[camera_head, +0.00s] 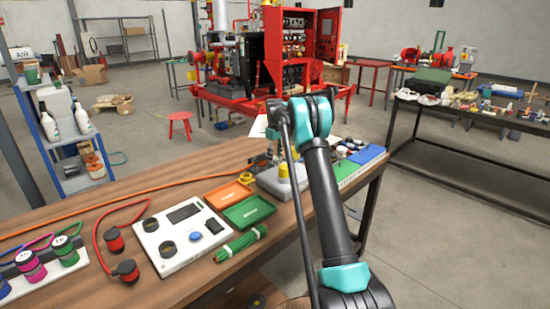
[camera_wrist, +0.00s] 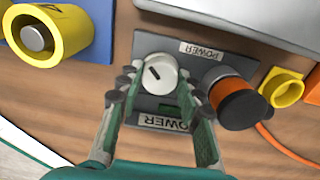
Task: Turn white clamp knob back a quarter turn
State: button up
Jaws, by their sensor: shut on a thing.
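The white clamp knob (camera_wrist: 158,73) is round, with a dark pointer line on its face. It sits on a small dark grey box (camera_wrist: 180,52) with POWER labels, in the middle of the wrist view. The pointer slants toward the upper left. My gripper (camera_wrist: 160,82) has its two fingers on either side of the knob, shut on it. In the head view my gripper is mostly hidden behind my arm, over the far part of the wooden bench (camera_head: 160,180), and I cannot make out the knob there.
A yellow ring-shaped part (camera_wrist: 58,33) is at the upper left and a small yellow part (camera_wrist: 283,88) at the right. In the head view, orange (camera_head: 229,194) and green trays (camera_head: 249,211) lie nearer.

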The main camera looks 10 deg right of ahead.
aim_at(275, 158)
dwell(0.4)
jog(key=o, duration=1.2)
jog(key=shift+c, duration=0.2)
notch_tip(275, 158, up, 12)
